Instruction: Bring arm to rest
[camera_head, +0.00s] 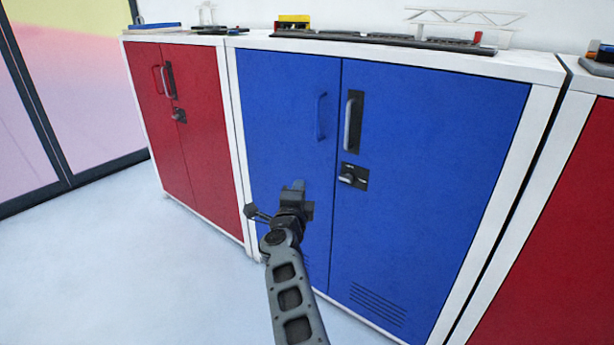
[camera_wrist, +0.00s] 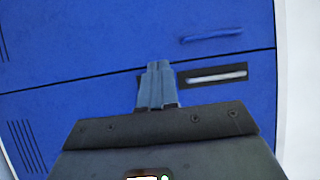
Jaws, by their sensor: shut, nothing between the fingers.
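My arm reaches up from the bottom of the head view, with my gripper (camera_head: 298,186) in front of the left door of the blue cabinet (camera_head: 430,140). The gripper is shut and empty. In the wrist view my gripper (camera_wrist: 159,68) points at the blue doors (camera_wrist: 90,40), its fingers together near the seam between them. A handle in a dark recess (camera_wrist: 212,76) shows just right of the fingertips. I cannot tell the exact gap between fingers and door. Both blue doors look closed.
A red cabinet (camera_head: 184,110) stands left of the blue one, and another red cabinet (camera_head: 560,240) stands at the right. Crane models and a dark track (camera_head: 380,40) lie on the white tops. The pale floor (camera_head: 130,270) at left is clear. A glass wall (camera_head: 75,80) stands at far left.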

